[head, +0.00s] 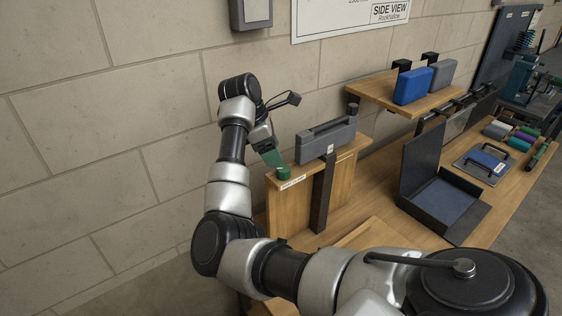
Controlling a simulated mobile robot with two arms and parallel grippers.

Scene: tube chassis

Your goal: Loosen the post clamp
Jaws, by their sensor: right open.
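My right gripper (272,157) hangs at the end of my silver and black arm, pointing down, with a green, flat finger part showing. It is open. Just below and right of it, a small green knob (283,173) sits on the left end of a wooden stand (343,180), above a white label too small to read surely. The gripper's tip appears very close to the knob; I cannot tell whether they touch. A long grey slotted block (325,138), which may belong to the clamp, lies along the stand's top, above a dark upright post (323,195). My left gripper is out of view.
A wooden bench (388,228) runs to the right, with an open dark case (472,212) on it. A shelf (408,101) carries a blue case (413,87) and a grey one (441,75). The block wall (120,110) stands close behind my arm.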

